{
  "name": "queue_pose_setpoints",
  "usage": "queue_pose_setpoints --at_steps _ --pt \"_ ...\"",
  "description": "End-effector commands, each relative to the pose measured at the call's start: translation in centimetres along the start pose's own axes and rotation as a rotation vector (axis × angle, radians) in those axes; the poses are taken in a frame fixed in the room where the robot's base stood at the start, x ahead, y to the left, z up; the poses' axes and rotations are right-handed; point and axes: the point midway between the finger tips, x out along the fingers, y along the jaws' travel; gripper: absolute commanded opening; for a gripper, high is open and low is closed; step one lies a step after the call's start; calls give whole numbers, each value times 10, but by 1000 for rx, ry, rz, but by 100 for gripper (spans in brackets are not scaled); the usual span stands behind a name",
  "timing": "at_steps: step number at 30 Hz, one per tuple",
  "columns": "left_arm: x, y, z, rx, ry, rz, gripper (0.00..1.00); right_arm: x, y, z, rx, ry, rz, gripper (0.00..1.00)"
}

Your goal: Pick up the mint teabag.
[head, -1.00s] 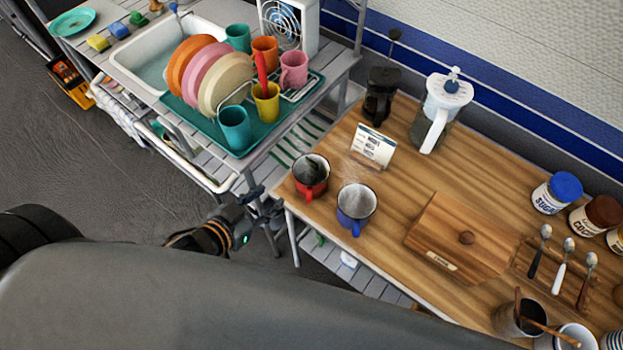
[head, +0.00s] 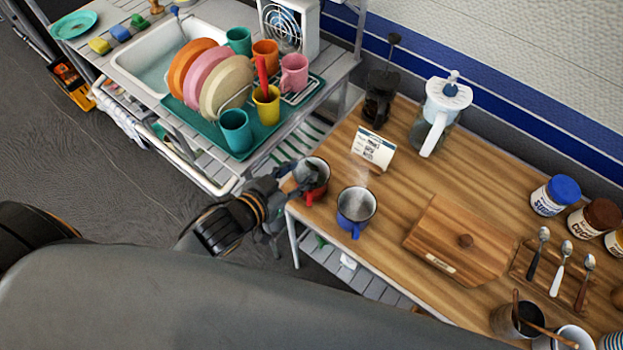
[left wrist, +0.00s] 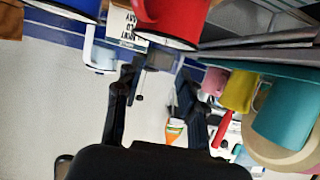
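I cannot make out the mint teabag for certain. A red mug (head: 308,196) stands at the table's left corner, partly covered by my left gripper (head: 303,182). A blue mug (head: 356,207) stands to its right with steam above it. In the left wrist view, which is turned over, the red mug (left wrist: 178,18) is at the top edge and the blue mug (left wrist: 72,6) is at top left. My left gripper (left wrist: 158,105) has its two fingers apart, with nothing clearly held between them. A closed wooden box (head: 440,225) lies right of the mugs. My right gripper is out of view.
A printed card (head: 373,150), a dark press (head: 379,100) and a white-lidded jug (head: 440,110) stand behind the mugs. A dish rack with plates (head: 215,80) and a teal cup (head: 236,132) is left of the table. Spoons and jars are at right.

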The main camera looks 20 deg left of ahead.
Motion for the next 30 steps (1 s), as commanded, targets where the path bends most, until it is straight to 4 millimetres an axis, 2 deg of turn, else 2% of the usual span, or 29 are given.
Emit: queue_pose_setpoints --at_steps 12,20,21,24,30 --pt "48 1 5 0 2 0 40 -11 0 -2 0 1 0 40" --pt "52 1 6 0 0 0 40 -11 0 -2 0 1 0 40" --pt "52 1 6 0 0 0 38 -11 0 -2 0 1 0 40" --pt "52 1 6 0 0 0 20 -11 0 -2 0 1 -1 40" --pt "52 1 6 0 0 0 17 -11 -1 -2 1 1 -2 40"
